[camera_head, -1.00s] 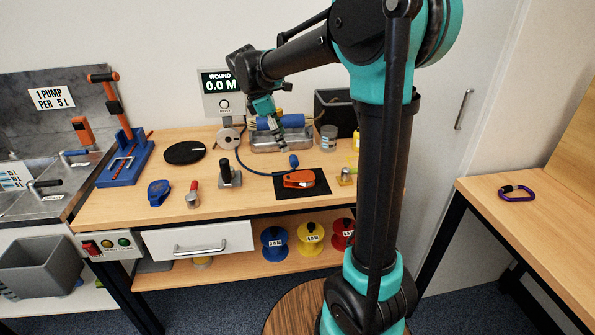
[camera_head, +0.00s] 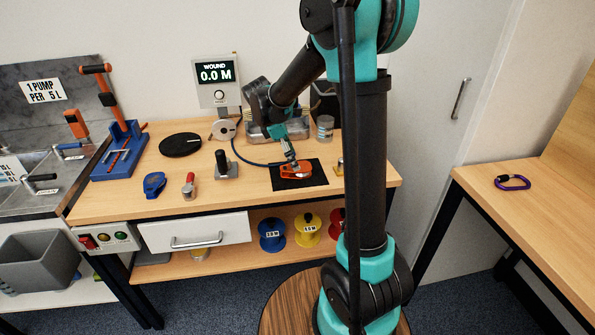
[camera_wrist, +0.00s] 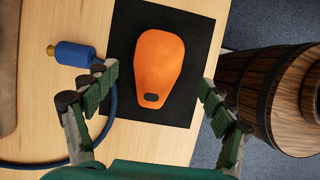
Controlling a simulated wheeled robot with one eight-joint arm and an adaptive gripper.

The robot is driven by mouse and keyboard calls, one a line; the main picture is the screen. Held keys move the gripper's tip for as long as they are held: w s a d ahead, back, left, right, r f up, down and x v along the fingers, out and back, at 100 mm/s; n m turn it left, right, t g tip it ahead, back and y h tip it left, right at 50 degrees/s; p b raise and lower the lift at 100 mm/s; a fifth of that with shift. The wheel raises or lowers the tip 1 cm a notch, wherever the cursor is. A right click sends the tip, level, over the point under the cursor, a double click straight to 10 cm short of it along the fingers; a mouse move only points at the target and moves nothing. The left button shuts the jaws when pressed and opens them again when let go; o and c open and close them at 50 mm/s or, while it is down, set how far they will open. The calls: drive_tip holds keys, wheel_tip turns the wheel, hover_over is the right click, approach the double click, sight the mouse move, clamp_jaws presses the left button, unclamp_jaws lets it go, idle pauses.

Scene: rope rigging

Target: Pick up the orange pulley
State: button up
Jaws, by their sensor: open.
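The orange pulley (camera_head: 295,171) lies on a black mat (camera_head: 312,181) near the front edge of the wooden workbench. The wrist view shows the pulley (camera_wrist: 158,62) whole, with a dark oval spot at its near end, lying on the black mat (camera_wrist: 195,85). My gripper (camera_head: 292,164) is just above the pulley in the head view and covers part of it. In the wrist view my gripper (camera_wrist: 155,88) is open, with one finger on each side of the pulley and nothing between them gripped.
A blue hose with a blue end fitting (camera_wrist: 75,54) lies left of the mat in the wrist view. A wooden barrel (camera_wrist: 270,90) stands beyond the bench edge. A black clamp block (camera_head: 226,168) and a red-handled tool (camera_head: 189,186) stand left on the bench.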

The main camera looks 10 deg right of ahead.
drive_tip(key=x, duration=0.4)
drive_tip(key=shift+w+f, duration=0.2)
drive_tip(key=shift+f, duration=0.1)
drive_tip(key=c, duration=1.5)
drive_tip(key=shift+r, duration=0.1)
